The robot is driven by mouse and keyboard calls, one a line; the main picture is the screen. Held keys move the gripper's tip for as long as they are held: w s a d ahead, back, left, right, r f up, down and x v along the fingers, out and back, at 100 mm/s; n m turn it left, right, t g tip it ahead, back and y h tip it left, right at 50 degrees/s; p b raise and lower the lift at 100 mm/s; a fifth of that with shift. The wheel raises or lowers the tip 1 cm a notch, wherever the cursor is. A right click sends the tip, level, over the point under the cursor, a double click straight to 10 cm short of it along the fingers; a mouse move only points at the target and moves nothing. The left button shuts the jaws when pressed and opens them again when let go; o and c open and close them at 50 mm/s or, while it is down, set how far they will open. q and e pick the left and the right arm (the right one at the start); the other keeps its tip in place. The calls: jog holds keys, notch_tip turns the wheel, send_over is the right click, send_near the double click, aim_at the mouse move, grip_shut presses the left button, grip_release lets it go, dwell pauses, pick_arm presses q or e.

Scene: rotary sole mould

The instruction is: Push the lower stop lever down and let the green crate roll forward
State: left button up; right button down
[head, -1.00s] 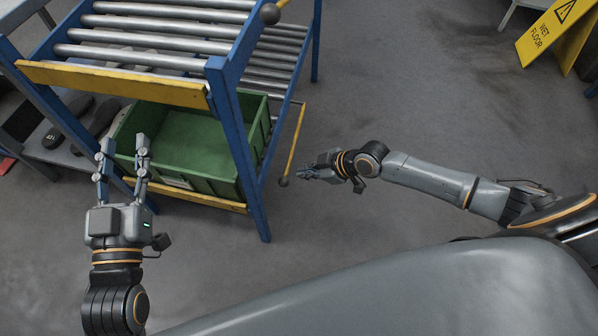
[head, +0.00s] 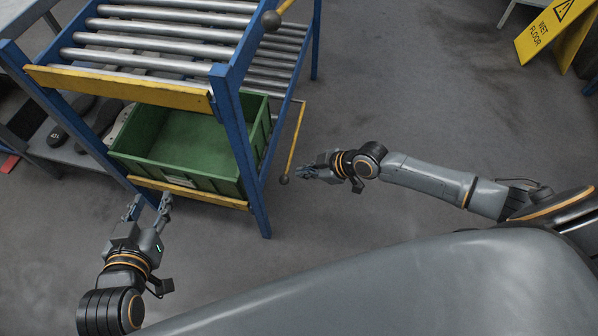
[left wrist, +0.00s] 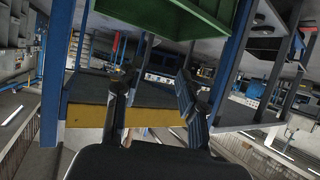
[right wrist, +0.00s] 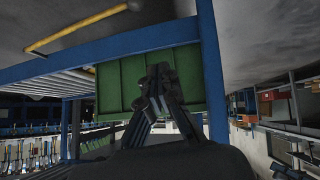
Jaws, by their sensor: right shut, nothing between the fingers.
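The green crate (head: 190,135) sits on the lower level of the blue roller rack, behind the yellow front bar (head: 188,193). The lower stop lever (head: 294,143) is a yellow rod with a dark ball at its lower end, on the rack's right side. My right gripper (head: 301,172) is shut and empty, just right of the ball; I cannot tell if they touch. The crate's green side also shows in the right wrist view (right wrist: 118,85). My left gripper (head: 150,205) is open and empty, in front of the rack's left front, below the yellow bar.
An upper roller deck (head: 150,45) with a yellow front board (head: 115,87) stands above the crate. A second dark ball (head: 271,20) is on an upper yellow lever. A grey bench (head: 55,150) with dark soles is at left. A yellow wet floor sign (head: 545,30) stands far right. Open floor lies between.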

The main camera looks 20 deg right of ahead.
pick_arm(q)
jog(key=s+a+f+g+y+p, duration=0.1)
jog(key=s+a+f+g+p, duration=0.15)
jog(key=s+f+g, duration=0.35)
jog(key=s+a+f+g+y+p, duration=0.2)
jog(key=s+a+g, duration=0.1)
jog(key=s, duration=0.5)
notch_tip(320, 180, down, 14)
jog(key=f+g+p, duration=0.1)
jog(key=p, duration=0.5)
jog(key=s+f+g+p, duration=0.1)
jog(key=s+f+p, duration=0.3)
jog(key=s+f, duration=0.6)
jog(key=shift+s+a+f, duration=0.15)
jog(key=shift+a+f, duration=0.15)
jog(key=shift+f, duration=0.4)
pick_arm(e)
jog(key=s+a+r, duration=0.4)
jog(key=s+r, duration=0.2)
jog(key=r, duration=0.3)
jog(key=shift+r, duration=0.4)
pick_arm(q)
jog(key=shift+w, duration=0.2)
